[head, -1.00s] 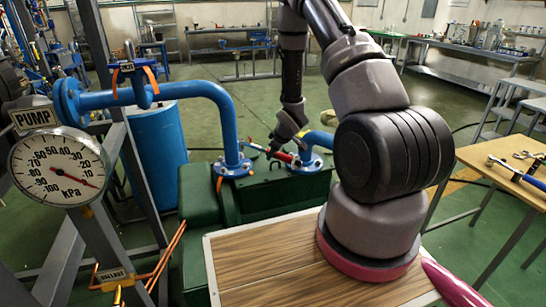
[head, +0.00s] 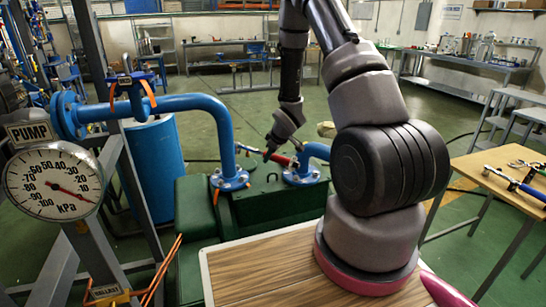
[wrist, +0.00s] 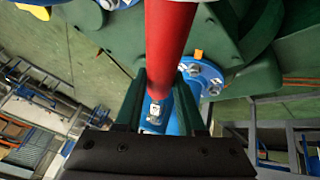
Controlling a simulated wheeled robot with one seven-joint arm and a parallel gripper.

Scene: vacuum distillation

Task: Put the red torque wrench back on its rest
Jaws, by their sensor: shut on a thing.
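The red torque wrench (head: 280,159) lies roughly level across the top of the green pump unit, between two blue pipe flanges. My gripper (head: 270,153) reaches down to it from above and is shut on it. In the wrist view the thick red handle (wrist: 172,35) runs away from the camera between the two fingers (wrist: 163,112), with a small silver part near the grip. The wrench's far end and its contact with anything below are hard to make out. I cannot pick out its rest.
Blue pipes with bolted flanges (head: 230,178) rise close on both sides of the wrench. A pump gauge (head: 52,182) stands at the left, a blue drum (head: 155,165) behind. A wooden table (head: 500,172) at the right holds tools, including a blue-handled one (head: 530,190).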

